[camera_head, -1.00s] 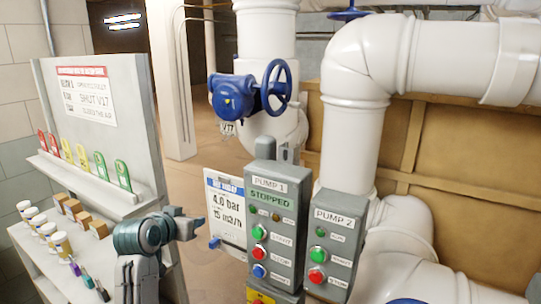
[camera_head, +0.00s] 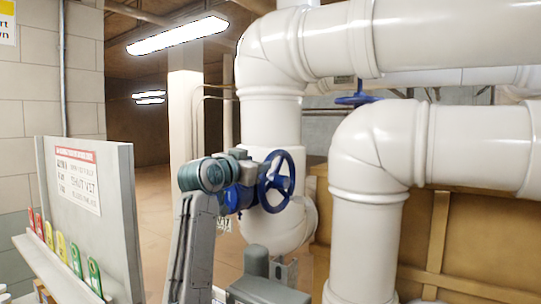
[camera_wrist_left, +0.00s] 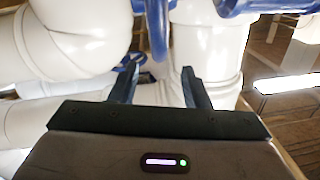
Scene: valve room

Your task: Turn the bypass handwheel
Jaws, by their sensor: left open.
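A blue handwheel (camera_head: 277,181) stands on a valve on the white vertical pipe in the head view. A second blue handwheel (camera_head: 358,99) shows nearly edge-on, higher and farther right. I cannot read a bypass label on either. My left arm reaches up in front of the valve, and its gripper (camera_head: 240,155) is close to the nearer wheel's left side; its fingers are hard to make out there. In the left wrist view the gripper (camera_wrist_left: 160,78) is open and empty, with a blue bar (camera_wrist_left: 157,28) beyond the gap between its fingers. Contact cannot be told.
Thick white pipes (camera_head: 370,160) fill the right side. A grey control box (camera_head: 268,290) is at the bottom. Open floor (camera_head: 150,200) lies behind the board.

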